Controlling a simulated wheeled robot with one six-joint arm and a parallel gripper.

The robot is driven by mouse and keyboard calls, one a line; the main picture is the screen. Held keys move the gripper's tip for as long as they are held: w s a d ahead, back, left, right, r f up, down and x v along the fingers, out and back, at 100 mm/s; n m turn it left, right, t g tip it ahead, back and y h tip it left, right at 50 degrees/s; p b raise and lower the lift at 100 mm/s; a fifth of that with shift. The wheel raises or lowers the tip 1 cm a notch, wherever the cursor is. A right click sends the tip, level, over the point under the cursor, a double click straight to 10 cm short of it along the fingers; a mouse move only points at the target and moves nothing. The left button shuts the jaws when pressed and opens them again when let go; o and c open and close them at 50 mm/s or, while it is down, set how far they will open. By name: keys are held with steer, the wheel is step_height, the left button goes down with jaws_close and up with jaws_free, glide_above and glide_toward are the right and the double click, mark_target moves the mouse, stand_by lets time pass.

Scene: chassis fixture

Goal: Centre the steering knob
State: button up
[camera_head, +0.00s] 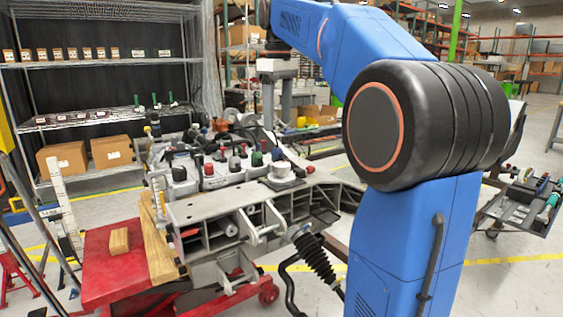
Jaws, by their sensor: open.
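A grey metal chassis fixture (200,212) stands at the centre on a red cart. Several knobs and caps, red, black and green, stand on its top. A pale round knob-like part (281,170) sits on a grey base near the fixture's right side. I cannot tell which part is the steering knob or whether it is centred. My gripper (276,122) points down above and behind the fixture's right part, with its two grey fingers apart. It looks empty and apart from the pale part; its fingertips are hard to make out against the clutter.
The red cart top (100,262) carries a small wooden block (119,240) and a wooden beam (158,240). Shelving with boxes stands behind left. A tool cart (515,212) is at right. My blue arm hides the middle right.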

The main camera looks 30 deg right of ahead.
mark_target(282, 163)
steer(key=w+d+r+n, duration=0.1)
steer(key=w+d+r, duration=0.2)
steer(key=shift+g, duration=0.3)
step_height(282, 163, down, 18)
steer(key=shift+r, duration=0.25)
steer(key=c, duration=1)
